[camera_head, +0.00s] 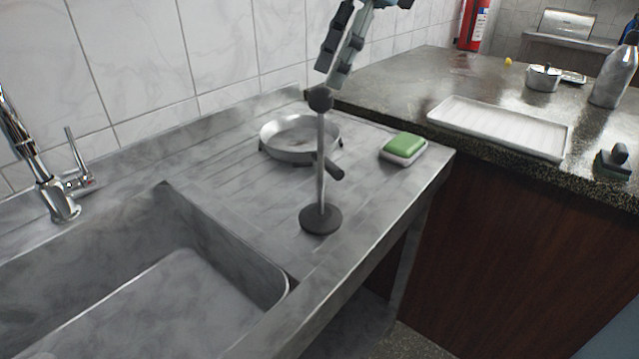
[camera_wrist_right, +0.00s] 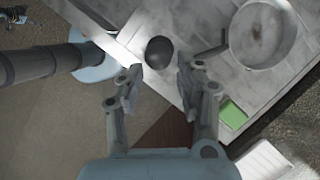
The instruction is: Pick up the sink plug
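The sink plug appears to be the upright piece on the drainboard, with a dark round base (camera_head: 321,220), a thin grey rod and a dark ball on top. In the right wrist view its dark round top (camera_wrist_right: 159,51) lies just beyond the gap between my fingertips. My right gripper (camera_head: 330,76) is just above the ball in the head view, pointing down. In the wrist view (camera_wrist_right: 157,84) its fingers are spread with nothing between them. My left gripper is in neither view.
A round pan (camera_head: 299,153) stands close behind the rod, its dark handle passing near it. A green sponge on a white dish (camera_head: 405,160) is to the right. The sink basin (camera_head: 150,300) is at left. A white tray (camera_head: 500,125) lies on the dark counter.

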